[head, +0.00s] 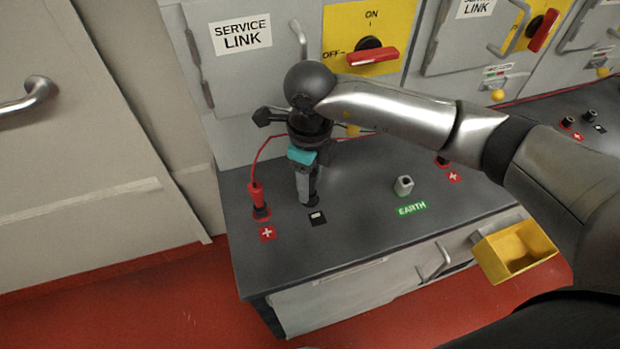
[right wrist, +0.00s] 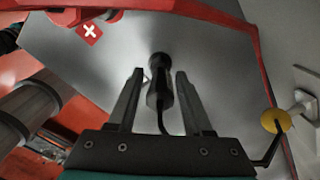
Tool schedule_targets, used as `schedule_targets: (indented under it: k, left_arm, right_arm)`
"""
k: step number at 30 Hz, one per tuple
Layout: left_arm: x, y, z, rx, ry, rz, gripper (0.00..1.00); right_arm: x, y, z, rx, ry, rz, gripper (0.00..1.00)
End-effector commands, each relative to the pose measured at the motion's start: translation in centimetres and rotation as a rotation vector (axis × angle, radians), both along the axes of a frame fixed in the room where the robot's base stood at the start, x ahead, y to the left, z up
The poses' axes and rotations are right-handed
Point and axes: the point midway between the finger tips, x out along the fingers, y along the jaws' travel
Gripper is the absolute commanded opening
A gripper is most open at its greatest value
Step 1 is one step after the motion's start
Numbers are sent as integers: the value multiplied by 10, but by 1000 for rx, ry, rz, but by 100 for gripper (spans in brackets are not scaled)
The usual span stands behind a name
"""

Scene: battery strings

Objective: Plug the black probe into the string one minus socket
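The black probe (right wrist: 158,92) stands between the fingers of my right gripper (head: 309,196) in the right wrist view, its cable running back toward the palm. There are gaps between the probe and both fingers (right wrist: 160,74), so the gripper is open around it. The probe's far end meets a dark round base, seemingly the minus socket; how deep it sits I cannot tell. In the head view the gripper points down beside the black minus label (head: 317,218) and hides most of the probe and socket. My left gripper is not in view.
A red probe (head: 259,198) stands in the plus socket to the left, its red cable arching behind my gripper. An earth post (head: 403,186) stands to the right on the grey bench top (head: 350,240). A yellow bin (head: 516,250) hangs at the front. A red-handled switch (head: 372,55) is behind.

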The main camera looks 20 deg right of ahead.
Motion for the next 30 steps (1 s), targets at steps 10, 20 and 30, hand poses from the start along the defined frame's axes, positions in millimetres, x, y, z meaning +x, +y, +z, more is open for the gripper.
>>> schedule_targets:
  k: [10,20,30]
  left_arm:
    - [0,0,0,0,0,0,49]
    - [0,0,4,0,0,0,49]
    - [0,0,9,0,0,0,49]
  right_arm:
    - [0,0,0,0,0,0,67]
    - [2,0,40,2,-6,1,67]
    - [1,0,120,1,-5,0,67]
